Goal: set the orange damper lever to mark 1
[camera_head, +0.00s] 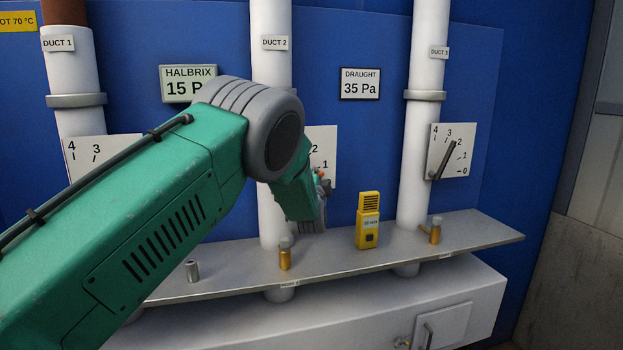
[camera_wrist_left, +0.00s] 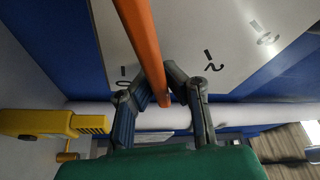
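The orange damper lever (camera_wrist_left: 148,40) runs down from the top of the left wrist view, in front of a white scale plate (camera_wrist_left: 190,25). Marks 0 and 2 show on either side of the lever and a blurred mark, likely 3, farther right; mark 1 is not visible there. My left gripper (camera_wrist_left: 157,80) has a finger on each side of the lever, both seeming to touch it near its free end. In the head view my left arm hides most of this scale plate (camera_head: 328,145) beside duct 2; marks 2 and 1 show. My right gripper is not in view.
A yellow handheld meter (camera_head: 368,220) stands on the grey shelf (camera_head: 480,232), right of my left gripper. Brass valves (camera_head: 285,257) stand along the shelf. Duct 3 (camera_head: 420,150) has its own scale with a dark lever (camera_head: 444,160). Duct 1 (camera_head: 75,90) is at left.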

